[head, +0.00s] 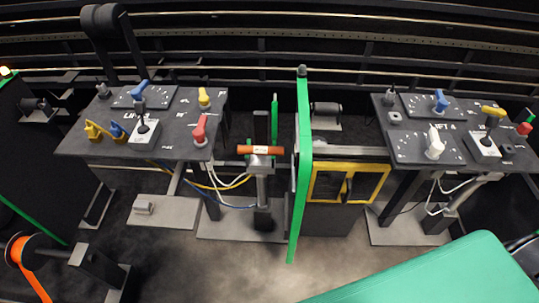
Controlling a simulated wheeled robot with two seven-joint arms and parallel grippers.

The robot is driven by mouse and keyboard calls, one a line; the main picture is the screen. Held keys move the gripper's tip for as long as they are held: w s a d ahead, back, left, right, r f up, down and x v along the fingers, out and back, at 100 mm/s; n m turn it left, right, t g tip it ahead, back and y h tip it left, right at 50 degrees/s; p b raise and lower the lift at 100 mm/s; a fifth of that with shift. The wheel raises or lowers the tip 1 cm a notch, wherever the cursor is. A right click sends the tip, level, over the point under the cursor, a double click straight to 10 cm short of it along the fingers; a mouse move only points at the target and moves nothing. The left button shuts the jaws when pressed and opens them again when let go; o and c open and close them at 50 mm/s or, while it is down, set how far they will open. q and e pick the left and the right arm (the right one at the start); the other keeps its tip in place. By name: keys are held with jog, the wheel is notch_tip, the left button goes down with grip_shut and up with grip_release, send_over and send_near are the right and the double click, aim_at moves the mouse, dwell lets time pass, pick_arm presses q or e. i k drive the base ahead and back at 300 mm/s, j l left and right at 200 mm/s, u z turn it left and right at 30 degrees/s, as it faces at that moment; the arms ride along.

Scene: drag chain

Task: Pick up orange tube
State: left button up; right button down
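The orange tube (260,150) lies level, running left to right, near the middle of the head view. It rests on top of a short grey post (263,185) between the two control consoles. Neither of my grippers shows in this view, and nothing is seen touching the tube.
A tall green upright panel (302,170) stands just right of the tube. Consoles with knobs and levers stand left (150,120) and right (450,125). A yellow-framed box (346,182) sits behind the panel. A large green surface (430,275) fills the lower right.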

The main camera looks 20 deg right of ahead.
aim_at(241, 149)
jog(key=z, duration=3.6)
jog(key=u, duration=3.15)
jog(key=i+j+u, duration=0.1)
jog(key=i+j, duration=0.2)
jog(key=i+j+u, duration=0.1)
jog(key=i+j, duration=0.2)
jog(key=i, duration=0.25)
